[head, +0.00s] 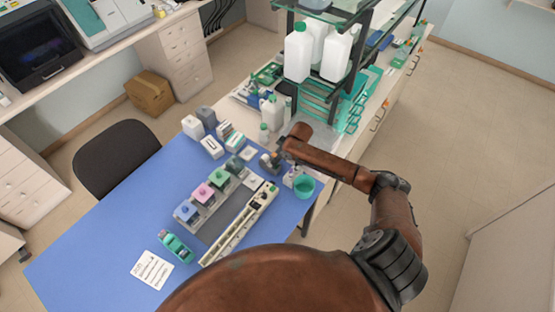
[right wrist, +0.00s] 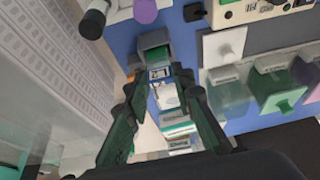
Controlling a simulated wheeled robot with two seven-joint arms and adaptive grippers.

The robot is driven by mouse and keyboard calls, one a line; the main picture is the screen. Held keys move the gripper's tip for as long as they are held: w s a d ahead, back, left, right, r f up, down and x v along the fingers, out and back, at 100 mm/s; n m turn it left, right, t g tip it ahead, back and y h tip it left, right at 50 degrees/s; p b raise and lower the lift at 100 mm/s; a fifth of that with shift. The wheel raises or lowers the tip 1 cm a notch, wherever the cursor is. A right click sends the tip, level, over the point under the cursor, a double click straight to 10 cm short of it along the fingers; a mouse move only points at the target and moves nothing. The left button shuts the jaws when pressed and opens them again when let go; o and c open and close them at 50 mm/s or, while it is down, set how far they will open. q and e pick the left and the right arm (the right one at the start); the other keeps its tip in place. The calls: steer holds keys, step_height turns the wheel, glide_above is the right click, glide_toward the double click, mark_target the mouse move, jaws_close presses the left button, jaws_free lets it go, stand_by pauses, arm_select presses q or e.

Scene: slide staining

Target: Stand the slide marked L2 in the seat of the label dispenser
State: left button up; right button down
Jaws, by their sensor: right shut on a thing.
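My right gripper (right wrist: 158,76) is shut on a slide (right wrist: 160,74), seen small between the fingertips in the right wrist view. The mark on the slide is too small to read. A grey block with a green front (right wrist: 155,48), which looks like the label dispenser, is just beyond the fingertips. I cannot tell whether the slide touches it or its seat. In the head view my right gripper (head: 277,158) reaches down at the bench's far right part, and the grey block (head: 266,165) is partly hidden beside it. My left gripper is not in view.
Staining jars with blue, pink, green and dark lids (head: 218,178) stand in a row left of a long pale instrument (head: 240,222). White boxes (head: 212,147) lie behind. A teal cup (head: 304,186) stands at right. A teal holder (head: 176,247) and printed sheet (head: 152,270) lie in front.

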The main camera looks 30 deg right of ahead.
steer(key=shift+f, duration=0.3)
steer(key=c, duration=1.6)
jaws_free()
steer(key=v, duration=1.2)
